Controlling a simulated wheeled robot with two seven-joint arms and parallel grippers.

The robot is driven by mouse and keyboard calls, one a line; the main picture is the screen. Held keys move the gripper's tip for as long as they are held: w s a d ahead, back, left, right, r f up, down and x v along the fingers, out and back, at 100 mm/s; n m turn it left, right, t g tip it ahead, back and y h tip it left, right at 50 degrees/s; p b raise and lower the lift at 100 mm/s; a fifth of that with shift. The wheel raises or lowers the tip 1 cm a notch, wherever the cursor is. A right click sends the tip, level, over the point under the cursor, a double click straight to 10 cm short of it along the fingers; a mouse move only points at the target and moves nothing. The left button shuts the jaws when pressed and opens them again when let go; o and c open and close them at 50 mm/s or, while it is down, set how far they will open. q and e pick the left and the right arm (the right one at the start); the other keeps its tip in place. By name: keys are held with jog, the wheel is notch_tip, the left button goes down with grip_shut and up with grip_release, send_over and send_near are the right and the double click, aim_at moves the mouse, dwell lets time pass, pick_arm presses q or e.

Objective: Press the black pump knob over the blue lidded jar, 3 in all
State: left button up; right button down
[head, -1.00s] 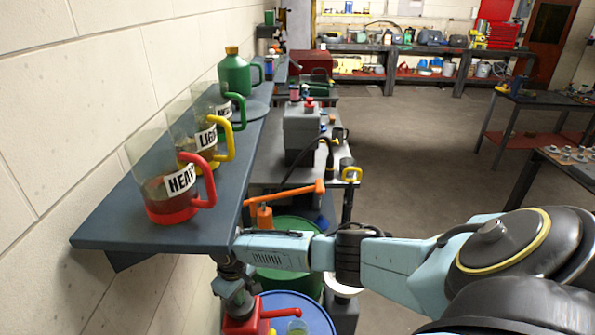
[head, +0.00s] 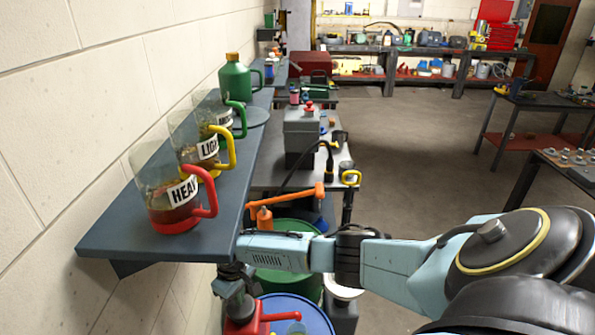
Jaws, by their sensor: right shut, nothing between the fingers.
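A blue round lid (head: 316,311) shows at the bottom of the head view, cut off by the frame edge. A red pump body (head: 268,318) with a side spout stands on it. My right arm comes in from the right, and my right gripper (head: 238,285) points down over the red pump, shut with nothing in it. My left gripper is out of view.
A dark shelf (head: 110,240) on the left wall holds red-, yellow- and green-handled jugs (head: 172,217) and a green bottle (head: 234,78), close above my wrist. A green drum (head: 288,285) with an orange pump (head: 290,198) stands just behind. Open floor (head: 420,150) lies to the right.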

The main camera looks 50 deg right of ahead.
jog(key=shift+f, duration=0.1)
jog(key=shift+s+f+b, duration=0.1)
jog(key=shift+f+b, duration=1.25)
jog(key=shift+f, duration=0.6)
jog(key=shift+r, duration=0.1)
jog(key=shift+r+p, duration=1.05)
jog(key=shift+p, duration=0.25)
jog(key=shift+r+p, duration=0.6)
jog(key=shift+r, duration=0.35)
jog(key=shift+r, duration=0.1)
